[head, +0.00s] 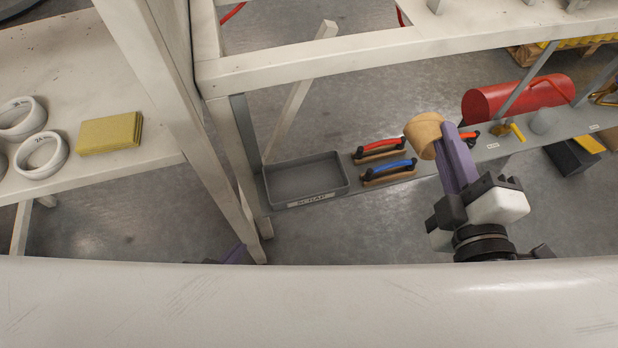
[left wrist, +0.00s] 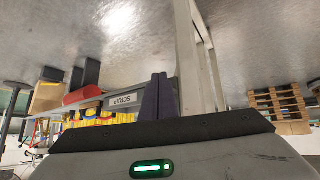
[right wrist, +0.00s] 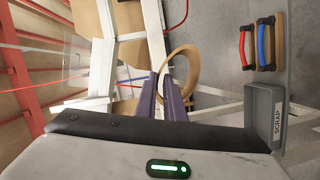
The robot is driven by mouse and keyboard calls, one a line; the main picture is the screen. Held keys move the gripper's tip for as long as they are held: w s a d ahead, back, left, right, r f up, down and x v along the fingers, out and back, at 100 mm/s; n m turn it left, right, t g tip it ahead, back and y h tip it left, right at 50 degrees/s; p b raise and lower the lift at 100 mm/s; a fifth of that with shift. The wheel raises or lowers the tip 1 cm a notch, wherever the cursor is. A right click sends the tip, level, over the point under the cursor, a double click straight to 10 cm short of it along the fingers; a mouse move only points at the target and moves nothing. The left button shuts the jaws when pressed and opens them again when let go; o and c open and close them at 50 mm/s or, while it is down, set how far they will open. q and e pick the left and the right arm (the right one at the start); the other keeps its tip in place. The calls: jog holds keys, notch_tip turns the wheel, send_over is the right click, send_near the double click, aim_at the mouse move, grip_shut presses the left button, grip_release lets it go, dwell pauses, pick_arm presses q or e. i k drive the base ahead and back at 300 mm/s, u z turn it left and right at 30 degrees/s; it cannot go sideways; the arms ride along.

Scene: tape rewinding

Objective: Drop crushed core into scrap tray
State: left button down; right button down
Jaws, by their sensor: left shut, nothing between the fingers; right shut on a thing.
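The tan cardboard core (head: 422,128) is between the purple fingertips of my right gripper (head: 442,140), held above the shelf in the head view. In the right wrist view the core (right wrist: 195,72) shows as a ring at the shut fingers. The grey scrap tray (head: 347,178), labelled SCRAP, sits on the shelf to the left of the core and looks empty. It also shows at the right of the right wrist view (right wrist: 252,108). My left gripper (left wrist: 158,92) is shut and empty; in the head view only a purple bit shows low beside the frame leg.
A red-handled tool (head: 381,146) and a blue-handled tool (head: 389,171) lie on the shelf between tray and core. A white frame post (head: 165,100) stands left of the tray. White rolls (head: 40,155) and a yellow pad (head: 110,134) lie on the left table.

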aim_at(303, 194)
jog(key=z, duration=1.05)
jog(key=k, duration=0.25)
jog(key=u, duration=1.25)
jog(key=k, duration=0.4)
jog(key=u, duration=0.75)
